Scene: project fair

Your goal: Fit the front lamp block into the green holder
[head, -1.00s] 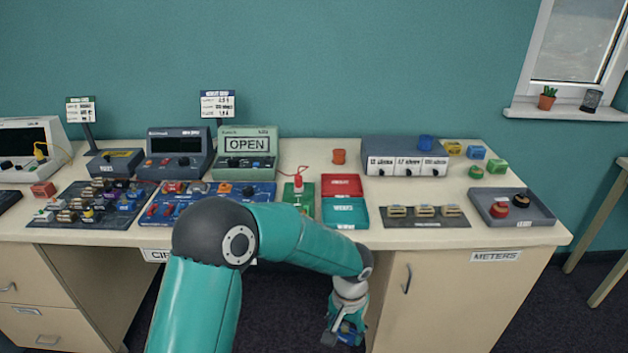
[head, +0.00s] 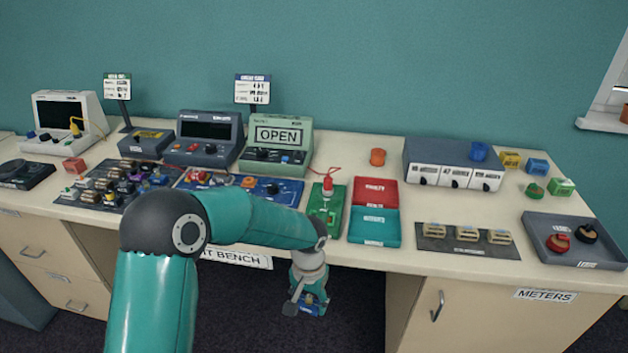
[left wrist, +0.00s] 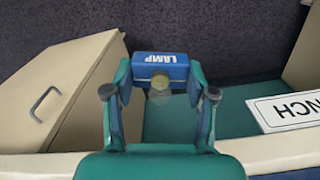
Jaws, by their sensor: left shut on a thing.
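My left gripper (head: 309,296) hangs in front of the bench's front edge, below the bench top. In the left wrist view the gripper (left wrist: 159,78) is shut on a blue lamp block (left wrist: 146,68) labelled LAMP, with a dull yellowish round part facing the camera. The block's blue also shows small in the head view (head: 313,309). A green board (head: 319,209) with a red-topped part on it lies on the bench, behind my forearm; I cannot tell whether it is the green holder. My right gripper is not in view.
A blue circuit board (head: 285,191) lies left of the green board, partly hidden by my arm. Red (head: 376,191) and teal (head: 373,228) trays lie to its right. A grey tray (head: 540,235) stands far right. Below the bench top, a cabinet (head: 460,325) stands right of the gripper.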

